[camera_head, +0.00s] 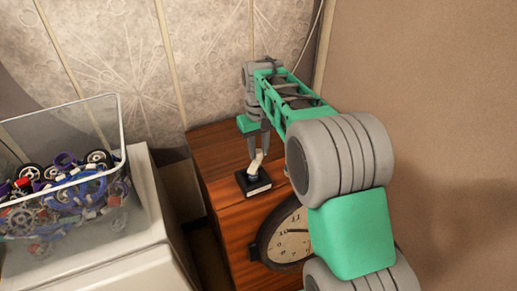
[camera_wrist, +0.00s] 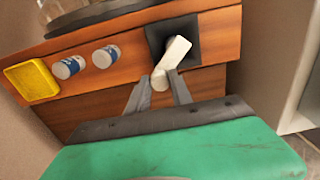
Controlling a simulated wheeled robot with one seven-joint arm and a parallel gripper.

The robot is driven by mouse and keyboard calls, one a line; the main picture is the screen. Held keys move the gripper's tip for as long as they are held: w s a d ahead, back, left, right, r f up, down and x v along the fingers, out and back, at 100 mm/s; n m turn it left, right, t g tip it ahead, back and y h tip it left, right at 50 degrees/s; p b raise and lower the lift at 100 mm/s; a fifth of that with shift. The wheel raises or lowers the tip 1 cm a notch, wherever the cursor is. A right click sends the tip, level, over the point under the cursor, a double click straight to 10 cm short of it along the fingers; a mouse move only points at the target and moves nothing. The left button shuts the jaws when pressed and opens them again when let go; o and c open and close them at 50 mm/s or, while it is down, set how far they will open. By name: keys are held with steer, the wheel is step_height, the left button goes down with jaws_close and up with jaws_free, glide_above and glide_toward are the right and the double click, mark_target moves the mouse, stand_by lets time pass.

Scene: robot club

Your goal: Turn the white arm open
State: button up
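The white arm (camera_head: 255,164) is a short bent lever on a square black base (camera_head: 258,187) on the wooden cabinet. In the wrist view the white arm (camera_wrist: 175,52) slants from the dark base (camera_wrist: 155,38) down to the left. My gripper (camera_head: 258,143) reaches down over it, and part of the lever is hidden in the head view. In the wrist view my gripper (camera_wrist: 159,84) has one finger on each side of the lever's free end. The fingers are apart, with a narrow gap at the right; contact at the left is unclear.
The wrist view shows two blue-and-white cylinders (camera_wrist: 106,56) and a yellow square piece (camera_wrist: 32,78) on the wood. A clear bin (camera_head: 65,110) of parts stands on a white unit (camera_head: 150,210) at the left.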

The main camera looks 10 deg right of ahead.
jaws_close()
steer(key=shift+m, duration=0.4)
steer(key=m+p, duration=0.1)
steer(key=m, duration=0.3)
steer(key=shift+r, duration=0.1)
steer(key=m+p, duration=0.1)
steer(key=m, duration=0.3)
steer(key=shift+m, duration=0.3)
steer(key=m+p, duration=0.1)
steer(key=m, duration=0.9)
steer(key=shift+m, duration=0.4)
